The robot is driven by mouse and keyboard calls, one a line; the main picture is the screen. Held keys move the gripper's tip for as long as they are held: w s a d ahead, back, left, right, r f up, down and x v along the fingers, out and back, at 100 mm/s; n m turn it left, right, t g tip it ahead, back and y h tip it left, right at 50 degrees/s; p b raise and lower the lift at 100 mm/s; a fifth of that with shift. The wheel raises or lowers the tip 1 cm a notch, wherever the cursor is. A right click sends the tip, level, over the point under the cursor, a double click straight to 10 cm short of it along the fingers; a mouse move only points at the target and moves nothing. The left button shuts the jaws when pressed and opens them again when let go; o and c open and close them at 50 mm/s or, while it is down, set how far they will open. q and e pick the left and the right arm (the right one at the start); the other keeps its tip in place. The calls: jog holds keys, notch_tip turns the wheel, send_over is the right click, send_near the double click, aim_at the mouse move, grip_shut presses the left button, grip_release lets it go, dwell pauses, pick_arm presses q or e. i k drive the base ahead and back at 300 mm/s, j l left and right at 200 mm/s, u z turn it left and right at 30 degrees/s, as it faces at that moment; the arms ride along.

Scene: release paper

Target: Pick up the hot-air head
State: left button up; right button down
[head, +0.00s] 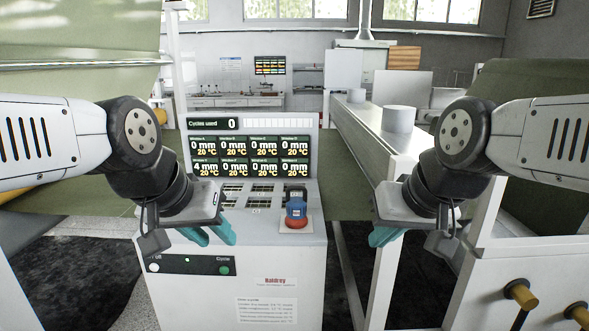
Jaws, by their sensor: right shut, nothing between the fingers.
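A small blue piece with a red lower part (297,210) stands on a pale square at the right of the machine's sloped panel. I cannot tell for certain whether it is the hot-air head; nothing else in view looks clearly like one. My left gripper (208,235) is over the panel's left front edge, left of the blue-and-red piece and apart from it. Its two teal fingers show spread, with nothing seen between them. My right gripper (384,236) hangs to the right of the machine, apart from the piece, shut and empty, its fingers partly hidden by its own housing.
The machine cabinet (265,262) stands in front of me, with an upright display (248,157) behind its panel. A long pale rail (365,140) carrying grey cylinders (399,119) runs back on the right. A white cabinet with yellow-tipped knobs (520,293) is at lower right.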

aim_at(296, 218)
jog(key=i, duration=0.9)
